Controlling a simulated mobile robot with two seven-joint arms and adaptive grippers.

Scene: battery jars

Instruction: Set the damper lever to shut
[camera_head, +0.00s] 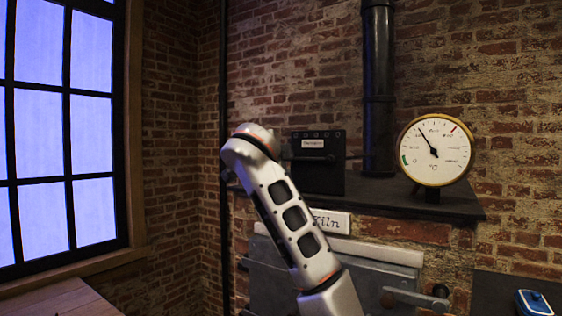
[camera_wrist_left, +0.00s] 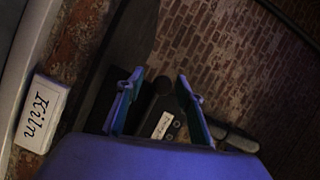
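A dark damper box (camera_head: 318,165) with a small white label stands on the kiln's top shelf. It also shows in the left wrist view (camera_wrist_left: 172,108), with its label facing me. A dark round knob (camera_wrist_left: 162,85), which looks like the lever's end, sticks out beside the box. My left gripper (camera_wrist_left: 160,76) is open, with its two blue-green fingers on either side of the knob in the left wrist view. I cannot tell whether they touch it or how deep it sits between them. In the head view my arm hides the gripper. My right gripper is not in view.
A round temperature gauge (camera_head: 435,150) stands right of the box, and a black flue pipe (camera_head: 379,90) rises behind. The kiln sign (camera_head: 332,222) and grey kiln door (camera_head: 375,270) are below. A blue object (camera_head: 534,302) lies at lower right.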

